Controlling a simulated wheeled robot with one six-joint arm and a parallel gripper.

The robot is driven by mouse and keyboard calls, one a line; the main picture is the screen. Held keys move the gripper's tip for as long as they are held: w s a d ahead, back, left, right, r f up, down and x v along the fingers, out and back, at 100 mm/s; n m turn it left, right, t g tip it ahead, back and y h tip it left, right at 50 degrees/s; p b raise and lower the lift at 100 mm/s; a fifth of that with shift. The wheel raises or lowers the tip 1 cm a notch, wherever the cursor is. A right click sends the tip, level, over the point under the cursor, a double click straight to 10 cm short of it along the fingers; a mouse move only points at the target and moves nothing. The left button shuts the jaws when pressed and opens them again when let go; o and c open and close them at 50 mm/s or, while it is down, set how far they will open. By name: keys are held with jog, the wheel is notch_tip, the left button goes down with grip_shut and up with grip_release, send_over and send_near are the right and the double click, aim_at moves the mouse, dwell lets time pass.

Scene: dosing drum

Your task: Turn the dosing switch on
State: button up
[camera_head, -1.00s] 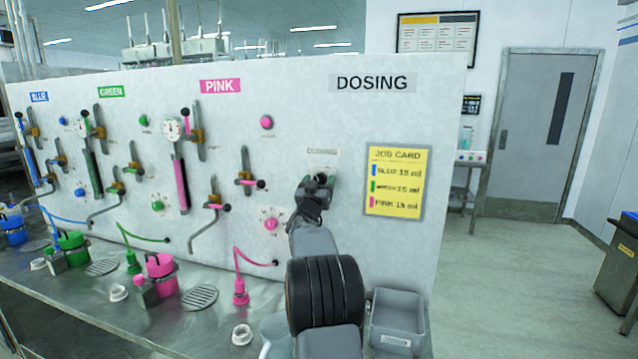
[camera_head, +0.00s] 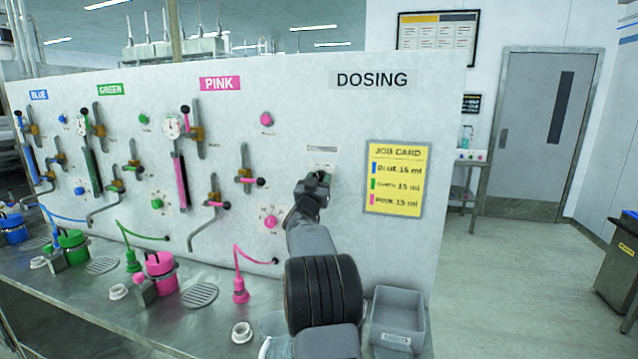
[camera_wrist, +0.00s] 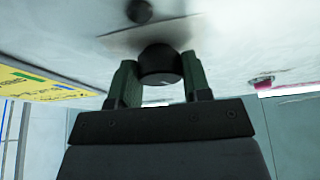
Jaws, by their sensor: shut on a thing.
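The dosing switch is a round black knob (camera_wrist: 158,64) on the pale panel, between my fingers in the wrist view. My gripper (camera_wrist: 160,82) is shut on it, one green finger on each side. In the head view my gripper (camera_head: 320,183) is at the panel, just below the small DOSING label (camera_head: 322,148), and hides most of the switch. I cannot read the switch's position.
The yellow job card (camera_head: 396,178) is right of my gripper. A pink knob (camera_head: 270,221) and a pink-handled valve (camera_head: 250,181) are to the left. A grey bin (camera_head: 398,318) stands on the bench below.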

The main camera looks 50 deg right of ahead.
jog(key=m+g, duration=0.2)
jog(key=m, duration=0.3)
jog(key=m+g, duration=0.2)
jog(key=m, duration=0.3)
jog(key=m+g, duration=0.3)
jog(key=m, duration=0.1)
jog(key=shift+w+r+m+p, duration=0.15)
jog(key=shift+m+p, duration=0.2)
jog(key=shift+m, duration=0.05)
jog(key=o, duration=0.9)
jog(key=shift+o, duration=0.2)
jog(key=shift+a, duration=0.15)
jog(key=b+v, duration=0.4)
jog(key=v, duration=0.9)
jog(key=shift+a, duration=0.3)
